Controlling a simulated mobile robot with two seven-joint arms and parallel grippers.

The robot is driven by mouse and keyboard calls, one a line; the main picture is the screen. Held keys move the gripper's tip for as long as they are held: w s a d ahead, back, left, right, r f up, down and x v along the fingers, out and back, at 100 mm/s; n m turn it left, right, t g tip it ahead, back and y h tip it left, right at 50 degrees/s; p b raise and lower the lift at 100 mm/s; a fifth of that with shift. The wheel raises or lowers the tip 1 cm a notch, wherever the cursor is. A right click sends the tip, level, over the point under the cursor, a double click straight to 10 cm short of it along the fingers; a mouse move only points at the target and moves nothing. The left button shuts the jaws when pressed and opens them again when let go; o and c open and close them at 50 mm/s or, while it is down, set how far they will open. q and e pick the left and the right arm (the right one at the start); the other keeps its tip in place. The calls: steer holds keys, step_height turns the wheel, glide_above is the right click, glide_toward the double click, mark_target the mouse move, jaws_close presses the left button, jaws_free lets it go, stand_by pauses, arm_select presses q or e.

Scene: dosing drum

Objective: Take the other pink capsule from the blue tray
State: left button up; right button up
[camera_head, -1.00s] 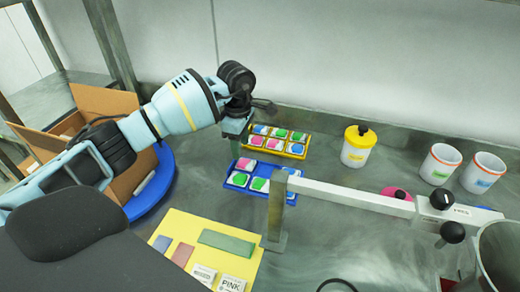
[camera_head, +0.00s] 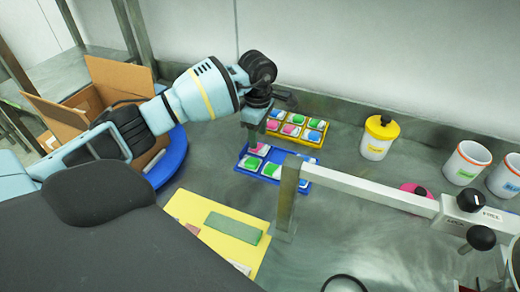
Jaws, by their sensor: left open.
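The blue tray (camera_head: 240,168) lies on the grey bench near the middle of the head view and holds several coloured capsules in white-bottomed compartments. A pink capsule (camera_head: 261,150) appears in its back row, close to my gripper, and is partly hidden. Green and blue capsules sit in the other compartments. My left gripper (camera_head: 252,142) points down over the back left part of the tray, open, with its fingertips close to the capsules. Whether it touches one cannot be told. My right gripper is not in view.
A yellow tray (camera_head: 318,145) with pink, green and blue capsules lies just behind the blue one. A metal post and beam (camera_head: 370,190) stands close at the front right. A yellow-lidded jar (camera_head: 377,140), white cups (camera_head: 464,163), a yellow mat (camera_head: 190,208) and a cardboard box (camera_head: 118,75) surround it.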

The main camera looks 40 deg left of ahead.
mark_target(259, 147)
arm_select(q)
step_height(259, 147, down, 4)
steer(key=shift+f+b, duration=0.2)
steer(key=shift+b, duration=0.75)
steer(key=shift+d+r, duration=0.1)
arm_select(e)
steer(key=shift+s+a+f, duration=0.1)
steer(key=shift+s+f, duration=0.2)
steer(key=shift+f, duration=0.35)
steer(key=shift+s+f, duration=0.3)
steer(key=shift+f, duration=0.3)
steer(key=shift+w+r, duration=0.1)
arm_select(q)
steer(key=shift+c, duration=1)
steer(key=c, duration=0.5)
